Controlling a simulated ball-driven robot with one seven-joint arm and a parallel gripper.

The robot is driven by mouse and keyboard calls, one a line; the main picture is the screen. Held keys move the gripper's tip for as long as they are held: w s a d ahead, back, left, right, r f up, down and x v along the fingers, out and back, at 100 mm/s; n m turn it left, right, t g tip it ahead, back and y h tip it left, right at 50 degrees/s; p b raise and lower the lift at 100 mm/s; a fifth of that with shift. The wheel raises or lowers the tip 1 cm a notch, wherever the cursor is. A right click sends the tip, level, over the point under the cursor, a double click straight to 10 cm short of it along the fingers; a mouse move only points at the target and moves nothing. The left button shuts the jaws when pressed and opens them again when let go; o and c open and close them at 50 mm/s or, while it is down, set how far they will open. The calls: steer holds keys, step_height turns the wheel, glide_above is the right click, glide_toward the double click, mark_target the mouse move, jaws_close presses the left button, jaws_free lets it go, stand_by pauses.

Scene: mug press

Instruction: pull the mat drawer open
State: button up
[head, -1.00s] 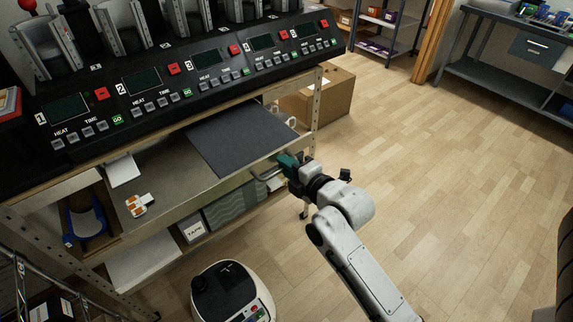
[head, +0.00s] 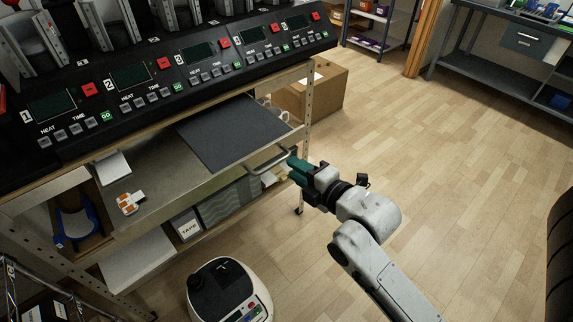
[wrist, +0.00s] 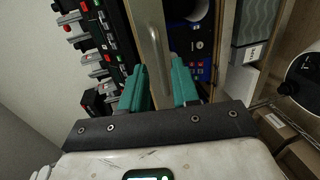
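My gripper (head: 290,163), with teal fingers, is at the right end of this handle. The fingers hide part of the handle, and the contact itself is hard to see.
The black press console (head: 160,80) runs above. A box labelled TAPE (head: 187,226) sits on the lower shelf. A white round machine (head: 228,290) stands on the floor in front. A cardboard box (head: 320,90) is behind the bench's right end.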

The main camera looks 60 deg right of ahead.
steer(key=shift+v, duration=2.1)
steer(key=shift+w, duration=0.1)
steer(key=s+a+f+m+g+y, duration=0.1)
steer(key=a+f+m+g, duration=0.25)
steer(key=f, duration=0.25)
steer(key=s+a+f+m+g+y, duration=0.2)
steer(key=a+f+m+g, duration=0.15)
steer(key=f+m, duration=0.2)
steer(key=s+a+f+m+g+y, duration=0.1)
steer(key=s+a+f+m+g, duration=0.4)
steer(key=s+f+m+g, duration=0.1)
steer(key=shift+s+a+g, duration=0.35)
steer(key=shift+s+g, duration=0.15)
steer(key=shift+s, duration=0.65)
